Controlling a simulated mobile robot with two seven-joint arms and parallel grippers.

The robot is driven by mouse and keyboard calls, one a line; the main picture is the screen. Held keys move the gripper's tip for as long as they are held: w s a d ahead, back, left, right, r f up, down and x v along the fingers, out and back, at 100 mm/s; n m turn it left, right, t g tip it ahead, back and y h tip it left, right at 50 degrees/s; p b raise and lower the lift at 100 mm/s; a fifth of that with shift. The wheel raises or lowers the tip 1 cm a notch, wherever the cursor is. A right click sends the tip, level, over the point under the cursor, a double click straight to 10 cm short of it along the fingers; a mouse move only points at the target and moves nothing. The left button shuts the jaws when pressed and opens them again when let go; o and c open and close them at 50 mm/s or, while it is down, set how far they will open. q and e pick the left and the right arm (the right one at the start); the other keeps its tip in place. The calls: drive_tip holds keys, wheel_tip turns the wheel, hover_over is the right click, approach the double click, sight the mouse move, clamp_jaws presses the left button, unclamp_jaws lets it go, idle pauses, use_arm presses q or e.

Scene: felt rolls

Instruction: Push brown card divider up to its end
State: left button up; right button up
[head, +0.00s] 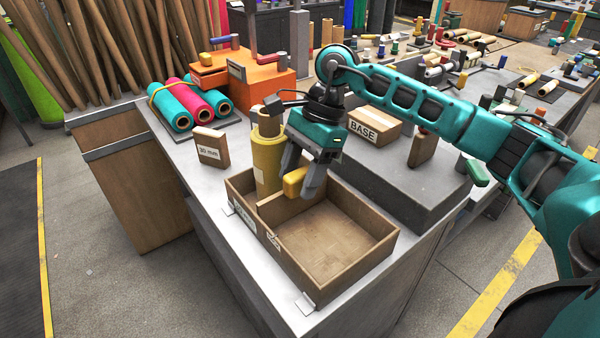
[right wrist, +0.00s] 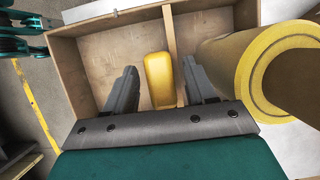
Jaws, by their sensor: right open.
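The brown card divider (head: 272,207) stands upright across the open wooden box (head: 350,262), parting a narrow left section from a wide empty one. In the right wrist view the divider (right wrist: 171,45) shows as a thin strip. A yellow block (head: 294,181) sits beside the divider; whether it is fixed to it I cannot tell. My right gripper (head: 304,180) points down over the box, open, with the yellow block (right wrist: 159,80) between its fingers and a gap on each side. My left gripper is not in view.
A small labelled card block (head: 211,147) stands left of the box. Teal and pink rolls (head: 190,103) lie behind it, near an orange case (head: 255,78). A carton marked BASE (head: 373,124) rests on a grey slab (head: 400,175) behind the box.

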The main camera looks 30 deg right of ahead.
drive_tip(key=v, duration=1.3)
drive_tip(key=shift+p, duration=0.4)
drive_tip(key=shift+a, duration=0.1)
